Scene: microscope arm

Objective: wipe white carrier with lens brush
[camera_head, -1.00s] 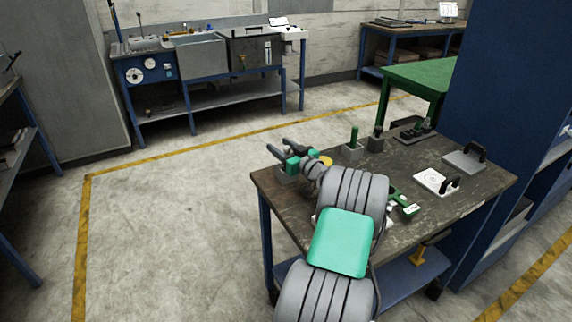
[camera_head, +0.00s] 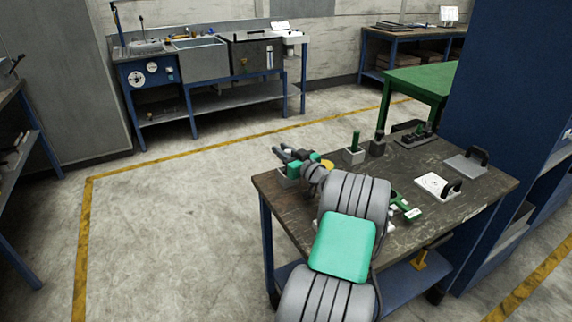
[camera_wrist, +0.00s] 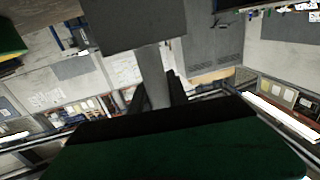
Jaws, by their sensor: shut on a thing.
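The white carrier (camera_head: 432,184) is a flat white plate with a black handle, lying on the right part of the worktable. My gripper (camera_head: 281,154) is at the table's left end, well apart from the carrier. In the wrist view, my gripper (camera_wrist: 154,92) is shut on a grey post, taken as the lens brush (camera_wrist: 152,72). A wider dark grey block (camera_wrist: 137,27) shows at the post's far end; whether it is part of the brush or a holder is unclear. The brush is hard to make out in the head view.
A grey block (camera_head: 287,181) sits below my gripper. Blocks with a green post (camera_head: 355,140) and a dark post (camera_head: 378,137) stand at the back. A grey plate with a black handle (camera_head: 464,168) lies at the right. A green and white piece (camera_head: 407,208) is near my arm.

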